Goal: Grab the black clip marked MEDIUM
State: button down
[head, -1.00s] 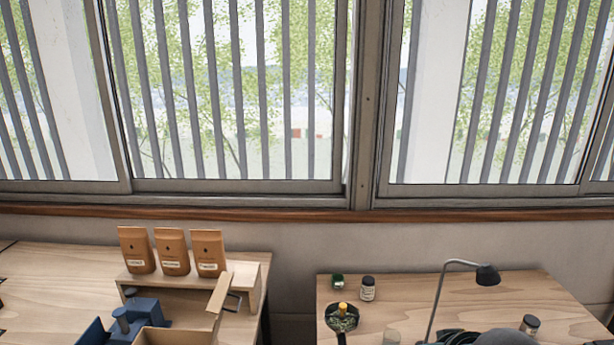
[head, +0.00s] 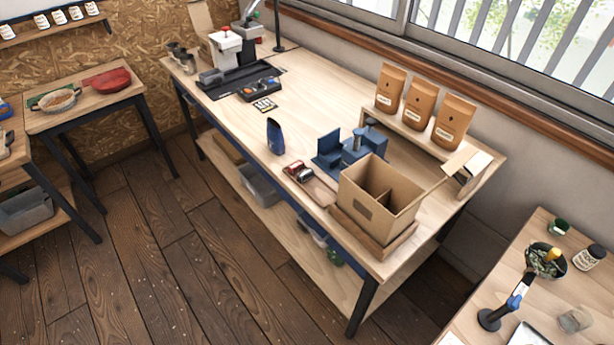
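I cannot make out a black clip marked MEDIUM in the head view; no such lettering is readable at this size. A small tray (head: 299,172) with red and dark small items lies near the front edge of the long wooden table (head: 325,75), and I cannot tell whether any item is a clip. A small card with dark marks (head: 264,105) lies farther back. Three brown bags (head: 418,103) with white labels stand on a low wooden shelf at the window side; their print is too small to read. My gripper is not in view.
An open cardboard box (head: 362,208) stands at the table's near end. Beside it are a blue fixture (head: 334,155) and a dark blue upright pouch (head: 275,137). A black mat (head: 240,82) holds equipment farther back. The wooden floor (head: 180,270) before the table is clear.

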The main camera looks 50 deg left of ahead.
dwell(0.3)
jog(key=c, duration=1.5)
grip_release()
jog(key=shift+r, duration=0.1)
